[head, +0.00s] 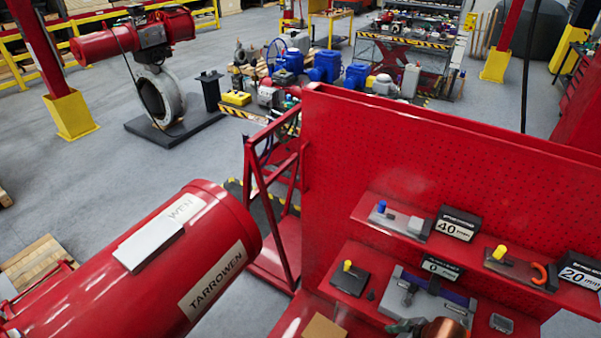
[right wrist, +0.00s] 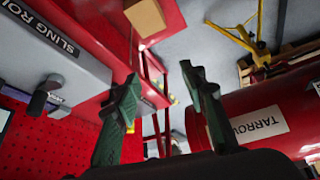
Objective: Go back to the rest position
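My right gripper (right wrist: 160,80) shows in the right wrist view as two green fingers spread well apart. Nothing is held between them. Beyond the gap are red framework and grey floor. The red TARROWEN cylinder (right wrist: 262,115) is to the right of the fingers, and a red pegboard (right wrist: 45,145) is to the left. In the head view, a small green part and a copper-coloured round part at the bottom edge are cut off, and I cannot tell whether they belong to my right arm. My left gripper is not in the head view.
The TARROWEN cylinder (head: 130,265) fills the lower left of the head view. The red pegboard rack (head: 430,150) has shelves of tools and small parts (head: 430,285). A valve with a red actuator (head: 160,95) stands behind. Open grey floor (head: 90,165) lies between.

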